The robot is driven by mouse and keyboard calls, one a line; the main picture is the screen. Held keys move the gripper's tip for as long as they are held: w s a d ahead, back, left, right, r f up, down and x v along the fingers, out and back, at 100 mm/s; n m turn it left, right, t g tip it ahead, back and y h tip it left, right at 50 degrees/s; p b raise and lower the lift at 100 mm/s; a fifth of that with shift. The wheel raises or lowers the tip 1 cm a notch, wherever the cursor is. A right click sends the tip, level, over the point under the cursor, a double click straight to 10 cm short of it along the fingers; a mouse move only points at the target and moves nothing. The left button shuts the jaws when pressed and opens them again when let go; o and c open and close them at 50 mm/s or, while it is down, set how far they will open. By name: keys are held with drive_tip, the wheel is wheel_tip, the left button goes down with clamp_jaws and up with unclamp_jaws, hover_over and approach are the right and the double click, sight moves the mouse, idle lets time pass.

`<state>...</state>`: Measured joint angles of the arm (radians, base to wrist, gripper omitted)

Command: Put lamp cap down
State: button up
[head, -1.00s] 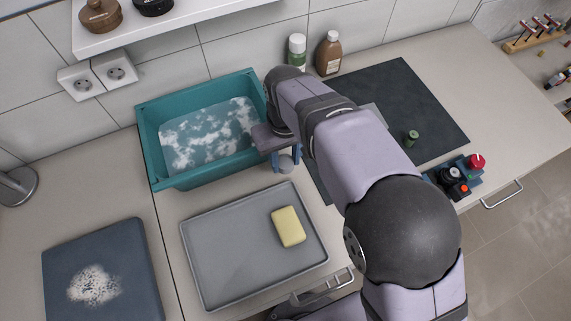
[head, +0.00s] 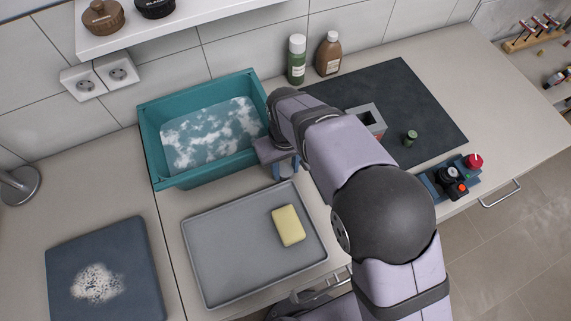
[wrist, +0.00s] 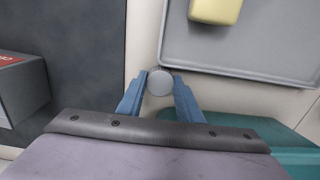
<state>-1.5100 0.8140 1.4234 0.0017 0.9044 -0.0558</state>
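My gripper (head: 287,171) is low over the counter, between the teal basin and the grey tray's top right corner. In the wrist view its two blue fingers (wrist: 160,80) are closed on a small round grey piece, which I take as the lamp cap (wrist: 159,82). The cap's flat round face shows between the fingertips. It is close to the tray's corner, over pale counter in that view. Whether it touches the counter cannot be told. In the head view the cap is hard to make out at the fingers.
The grey tray (head: 225,255) holds a yellow sponge (head: 288,225). The teal basin (head: 160,183) holds foamy water. A grey open box (head: 369,117) and a small green cylinder (head: 411,137) stand on the dark mat (head: 425,100). A control box (head: 455,183) with coloured knobs sits at right.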

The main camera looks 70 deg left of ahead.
sight(286, 170)
drive_tip(key=o, duration=0.4)
wheel_tip(286, 170, up, 12)
drive_tip(key=b, duration=0.2)
drive_tip(key=shift+r, duration=0.2)
idle(0.3)
drive_tip(key=w+d+m, duration=0.2)
drive_tip(key=w+d, duration=0.2)
drive_tip(key=w, duration=0.3)
drive_tip(key=w+d+m, duration=0.2)
drive_tip(key=w+d, duration=0.3)
drive_tip(key=w, duration=0.3)
drive_tip(key=w+d+f+m, duration=0.1)
drive_tip(key=w+d+m, duration=0.2)
drive_tip(key=w+d, duration=0.3)
drive_tip(key=w+d+f+m, duration=0.15)
drive_tip(key=w+d, duration=0.25)
drive_tip(key=d, duration=0.5)
drive_tip(key=d+f+m, duration=0.2)
drive_tip(key=d+m, duration=0.3)
drive_tip(key=d, duration=1)
drive_tip(key=shift+d, duration=0.15)
drive_tip(key=shift+o, duration=0.3)
drive_tip(key=s+d+f+m, duration=0.3)
drive_tip(key=s+d, duration=0.3)
drive_tip(key=d, duration=0.4)
drive_tip(key=shift+d+m, duration=0.35)
drive_tip(key=shift+m, duration=0.4)
